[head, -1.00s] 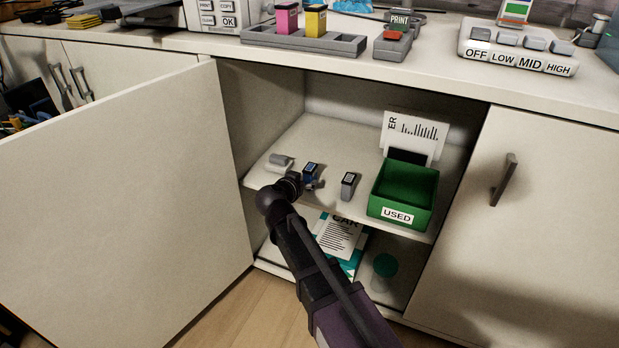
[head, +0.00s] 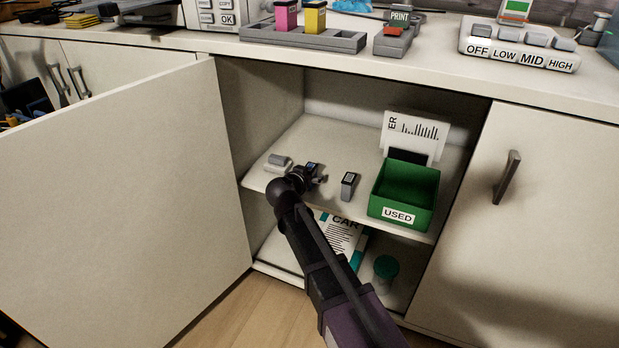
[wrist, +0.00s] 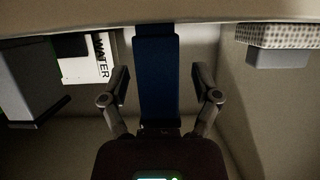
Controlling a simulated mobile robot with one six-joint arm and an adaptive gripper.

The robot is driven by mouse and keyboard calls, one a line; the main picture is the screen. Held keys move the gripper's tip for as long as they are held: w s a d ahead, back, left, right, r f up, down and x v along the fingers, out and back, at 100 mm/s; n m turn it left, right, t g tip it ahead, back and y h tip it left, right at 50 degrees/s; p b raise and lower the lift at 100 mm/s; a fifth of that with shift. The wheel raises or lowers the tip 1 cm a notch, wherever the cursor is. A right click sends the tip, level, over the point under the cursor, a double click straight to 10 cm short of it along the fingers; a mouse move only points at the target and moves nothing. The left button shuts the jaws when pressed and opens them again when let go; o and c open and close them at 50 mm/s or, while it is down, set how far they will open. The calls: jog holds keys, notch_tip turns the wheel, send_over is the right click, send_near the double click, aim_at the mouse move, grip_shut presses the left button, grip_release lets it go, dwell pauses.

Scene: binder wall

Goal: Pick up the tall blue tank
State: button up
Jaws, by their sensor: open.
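The tall blue tank (wrist: 157,75) stands upright on the cabinet shelf, in the middle of the wrist view. In the head view my gripper hides most of it, and only its dark top (head: 313,168) shows. My gripper (wrist: 159,85) is open, with one finger on each side of the tank. Small gaps show between the fingers and the tank's sides. In the head view my gripper (head: 312,179) reaches over the shelf's front edge at the tank.
A grey-black tank (head: 348,186) stands to the right, then a green USED bin (head: 402,211) with a white card (head: 413,136) behind. A pale grey object (head: 278,162) lies to the left. The open cabinet door (head: 120,200) bounds the left side.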

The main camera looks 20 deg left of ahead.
aim_at(313, 165)
grip_shut()
dwell(0.3)
jog(key=shift+r, duration=0.1)
notch_tip(313, 165, up, 2)
jog(key=p, duration=0.2)
jog(key=shift+r+p, duration=0.25)
jog(key=shift+p, duration=0.15)
jog(key=shift+s+d+r+p, duration=0.2)
jog(key=shift+s+r+p, duration=0.25)
jog(key=shift+r+p, duration=0.15)
jog(key=s+d+r+p, duration=0.1)
jog(key=s+d, duration=0.2)
jog(key=s, duration=1.1)
jog(key=shift+s+d, duration=0.2)
jog(key=shift+s, duration=0.15)
